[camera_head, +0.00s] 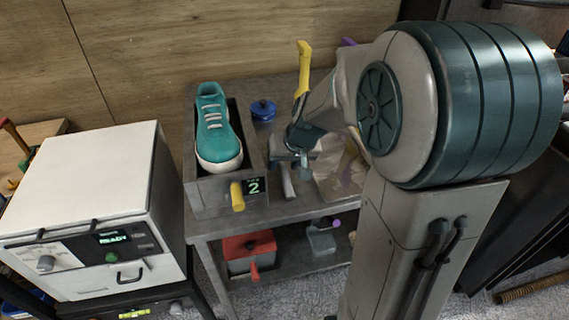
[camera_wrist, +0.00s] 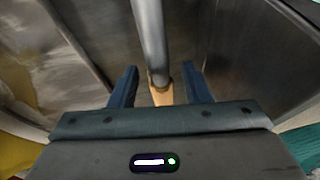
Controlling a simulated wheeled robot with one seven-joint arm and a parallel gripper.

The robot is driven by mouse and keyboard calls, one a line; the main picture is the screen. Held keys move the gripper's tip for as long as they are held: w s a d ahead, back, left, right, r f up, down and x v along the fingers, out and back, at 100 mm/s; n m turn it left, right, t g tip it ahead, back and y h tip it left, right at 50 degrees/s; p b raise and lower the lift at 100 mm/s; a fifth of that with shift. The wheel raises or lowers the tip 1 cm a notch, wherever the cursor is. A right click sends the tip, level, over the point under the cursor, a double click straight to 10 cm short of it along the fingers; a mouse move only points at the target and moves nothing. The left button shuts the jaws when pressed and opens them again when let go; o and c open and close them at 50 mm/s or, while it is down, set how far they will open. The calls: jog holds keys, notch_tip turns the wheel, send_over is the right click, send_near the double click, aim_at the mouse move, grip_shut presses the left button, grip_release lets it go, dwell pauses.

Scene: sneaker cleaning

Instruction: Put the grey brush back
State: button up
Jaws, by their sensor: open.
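The grey brush shows as a plain grey handle (camera_wrist: 150,40) with a tan end in the wrist view. In the head view a short grey handle (camera_head: 287,182) sticks out below my gripper (camera_head: 296,158) over the table top. My gripper is open. In the wrist view its two fingers (camera_wrist: 160,78) stand on either side of the handle's tan end, with gaps showing. The brush's head is not clearly visible in either view. I cannot tell whether the handle rests on anything.
A teal sneaker (camera_head: 212,125) sits in a grey box (camera_head: 212,190) marked 2, left of my gripper. A blue-lidded jar (camera_head: 263,112) and a yellow-handled tool (camera_head: 303,65) stand behind. A white READY machine (camera_head: 85,185) is left. A red box (camera_head: 249,250) is on the lower shelf.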

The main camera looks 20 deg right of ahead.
jog(key=v, duration=1.1)
jog(key=s+a+f+g+h, duration=0.1)
jog(key=s+f, duration=0.1)
jog(key=s, duration=0.5)
jog(key=s+a+f+h, duration=0.1)
jog(key=s+f, duration=0.1)
jog(key=s, duration=0.6)
jog(key=shift+s+f+g, duration=0.15)
jog(key=shift+f+g, duration=0.25)
